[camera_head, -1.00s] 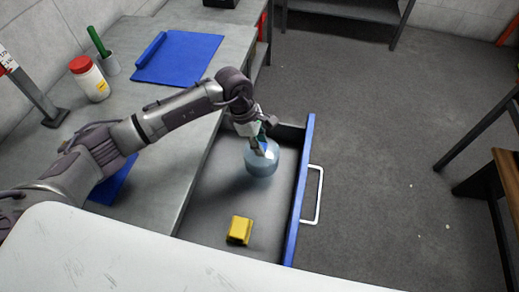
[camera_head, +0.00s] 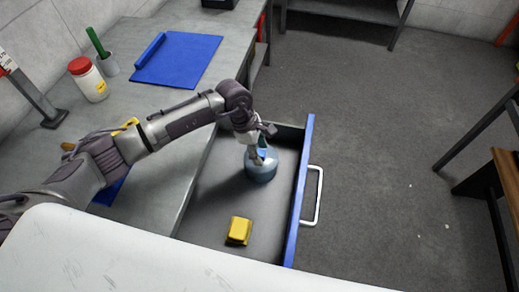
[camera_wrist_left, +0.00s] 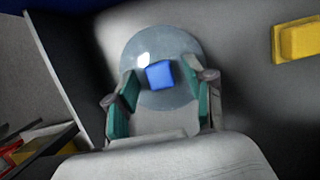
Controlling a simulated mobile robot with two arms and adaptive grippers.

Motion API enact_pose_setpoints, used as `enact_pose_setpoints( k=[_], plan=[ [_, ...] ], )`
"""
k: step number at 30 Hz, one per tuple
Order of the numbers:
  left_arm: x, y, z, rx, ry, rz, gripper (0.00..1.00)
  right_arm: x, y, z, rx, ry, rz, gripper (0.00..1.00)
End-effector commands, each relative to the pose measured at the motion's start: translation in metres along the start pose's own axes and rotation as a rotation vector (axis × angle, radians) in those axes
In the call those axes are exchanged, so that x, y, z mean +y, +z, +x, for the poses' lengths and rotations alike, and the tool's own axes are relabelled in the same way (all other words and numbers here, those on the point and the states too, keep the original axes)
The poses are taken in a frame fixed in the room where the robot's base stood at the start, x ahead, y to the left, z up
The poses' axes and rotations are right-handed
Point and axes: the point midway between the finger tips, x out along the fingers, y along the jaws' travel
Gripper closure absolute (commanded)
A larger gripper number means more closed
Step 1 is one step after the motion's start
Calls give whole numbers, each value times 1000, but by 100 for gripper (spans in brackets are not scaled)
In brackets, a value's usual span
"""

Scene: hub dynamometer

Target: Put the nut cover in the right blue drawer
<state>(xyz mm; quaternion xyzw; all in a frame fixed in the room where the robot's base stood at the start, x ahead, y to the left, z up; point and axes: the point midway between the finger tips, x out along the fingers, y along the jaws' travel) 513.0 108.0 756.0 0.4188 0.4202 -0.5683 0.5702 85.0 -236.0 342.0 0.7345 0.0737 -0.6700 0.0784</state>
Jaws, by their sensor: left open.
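The nut cover, a round grey-blue dome (camera_head: 262,174) with a blue knob, sits inside the open blue-fronted drawer (camera_head: 299,200), toward its far end. My left gripper (camera_head: 259,155) is right above it, pointing down. In the left wrist view, the open teal-padded fingers of my left gripper (camera_wrist_left: 160,82) stand on either side of the cover's blue knob (camera_wrist_left: 159,75), with gaps visible. The dome (camera_wrist_left: 160,45) spreads out beneath them. My right gripper is not in view.
A yellow block (camera_head: 239,231) lies in the drawer's near part. The grey bench (camera_head: 160,200) on the left holds a blue mat (camera_head: 180,58), a red-lidded jar (camera_head: 89,79) and a cup with a green handle (camera_head: 109,64). Open floor lies right of the drawer.

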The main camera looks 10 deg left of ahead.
Motion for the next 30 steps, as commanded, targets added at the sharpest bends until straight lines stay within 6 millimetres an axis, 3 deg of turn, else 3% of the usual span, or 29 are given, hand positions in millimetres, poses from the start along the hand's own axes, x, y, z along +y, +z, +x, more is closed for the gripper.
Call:
enact_pose_setpoints(
  k=[5,15,21,30],
  plan=[
    [1,0,-10,0,3,0,47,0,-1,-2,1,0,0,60],
    [1,0,-80,2,5,1,47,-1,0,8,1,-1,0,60],
    [1,0,-111,1,3,0,47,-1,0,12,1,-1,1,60],
    [0,1,-123,0,0,0,47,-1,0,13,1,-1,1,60]
  ],
)
